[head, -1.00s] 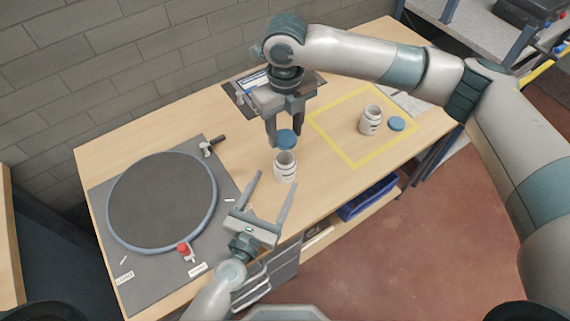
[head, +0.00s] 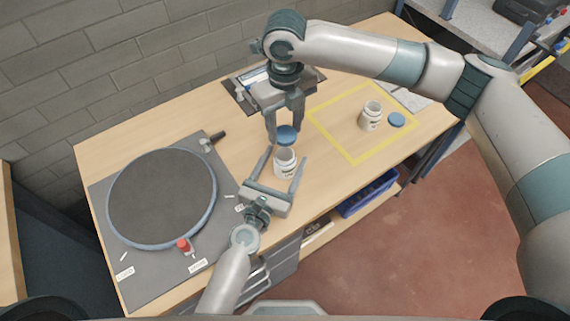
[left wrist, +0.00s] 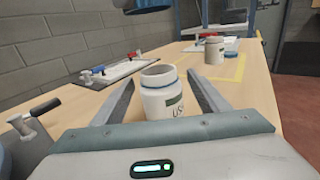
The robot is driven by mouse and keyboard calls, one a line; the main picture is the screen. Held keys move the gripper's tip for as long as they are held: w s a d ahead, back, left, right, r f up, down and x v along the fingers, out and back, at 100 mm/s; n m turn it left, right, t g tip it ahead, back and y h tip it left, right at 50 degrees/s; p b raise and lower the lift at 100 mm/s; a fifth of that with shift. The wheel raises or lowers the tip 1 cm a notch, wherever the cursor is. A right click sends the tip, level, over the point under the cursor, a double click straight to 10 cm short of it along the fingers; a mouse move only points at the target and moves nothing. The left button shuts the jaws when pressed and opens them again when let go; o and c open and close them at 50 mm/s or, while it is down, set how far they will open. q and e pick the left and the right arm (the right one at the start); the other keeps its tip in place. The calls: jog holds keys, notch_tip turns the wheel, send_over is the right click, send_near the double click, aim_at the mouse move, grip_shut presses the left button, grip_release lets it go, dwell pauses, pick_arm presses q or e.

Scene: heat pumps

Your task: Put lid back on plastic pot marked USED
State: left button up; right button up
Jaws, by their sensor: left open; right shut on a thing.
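The white pot (head: 285,165) stands upright and uncovered on the bench. In the left wrist view the pot (left wrist: 164,95) shows its open mouth and a label reading "US", the rest cut off. My left gripper (head: 285,162) is open, with a finger on each side of the pot. My right gripper (head: 285,122) is shut on a blue lid (head: 287,134) and holds it above the pot's mouth. The lid also shows at the top of the left wrist view (left wrist: 148,5), apart from the pot.
A second open white pot (head: 371,116) and a second blue lid (head: 397,120) are at the yellow-taped square (head: 352,162). A grey board with a round dark plate (head: 162,197) and valves lies at left. Bare bench lies right of the near pot.

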pick_arm(q)
jog(key=shift+x, duration=2.3)
jog(key=c, duration=1.6)
pick_arm(e)
send_over(285, 148)
jog(key=s, duration=0.2)
jog(key=shift+f, duration=2.5)
jog(key=shift+f, duration=0.9)
jog(key=shift+s+f, duration=0.1)
jog(key=shift+f, duration=0.5)
